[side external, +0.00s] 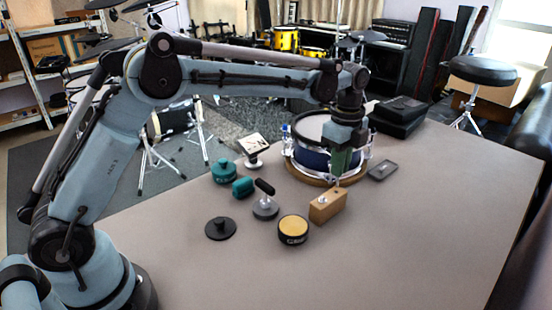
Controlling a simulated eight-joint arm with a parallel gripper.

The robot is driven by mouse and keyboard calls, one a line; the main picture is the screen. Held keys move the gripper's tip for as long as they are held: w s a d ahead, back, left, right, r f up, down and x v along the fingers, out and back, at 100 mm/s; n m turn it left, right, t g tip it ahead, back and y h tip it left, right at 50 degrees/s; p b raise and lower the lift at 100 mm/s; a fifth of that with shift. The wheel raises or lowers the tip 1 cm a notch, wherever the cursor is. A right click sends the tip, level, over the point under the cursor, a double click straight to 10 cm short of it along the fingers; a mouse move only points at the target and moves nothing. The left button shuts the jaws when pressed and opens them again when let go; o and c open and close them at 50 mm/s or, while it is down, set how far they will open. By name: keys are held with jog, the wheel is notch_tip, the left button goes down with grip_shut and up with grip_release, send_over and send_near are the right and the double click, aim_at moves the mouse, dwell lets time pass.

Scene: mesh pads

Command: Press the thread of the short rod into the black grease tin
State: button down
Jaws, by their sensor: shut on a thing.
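The black grease tin (293,238) stands open on the table, round and low, with a yellow fill level with its rim. My gripper (338,177) is right of and behind the tin, pointing down over the back end of a wooden block (325,208). It is shut on a thin pale piece, apparently the short rod (337,183), whose lower end is at or just above the block's top. I cannot tell whether it sits in the block. The thread is too small to make out, and the jaws hide the upper part.
A grey round base (265,211) with a black-handled stem stands left of the tin, beside a black knobbed lid (220,229). Teal containers (223,173) stand farther back. A blue drum (310,160) is close behind my gripper. The table's front right is clear.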

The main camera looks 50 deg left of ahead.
dwell(0.3)
jog(key=shift+s+r, duration=0.25)
jog(key=shift+s, duration=0.2)
jog(key=s+r, duration=0.2)
jog(key=s, duration=1)
jog(key=shift+s+a+f, duration=0.1)
jog(key=shift+a+f, duration=0.1)
jog(key=shift+f, duration=1.2)
jog(key=shift+s+a+f, duration=0.1)
jog(key=shift+a+f, duration=0.05)
jog(key=shift+f, duration=1.25)
jog(key=shift+f, duration=0.5)
notch_tip(320, 180, up, 7)
jog(key=shift+a, duration=0.1)
dwell(0.3)
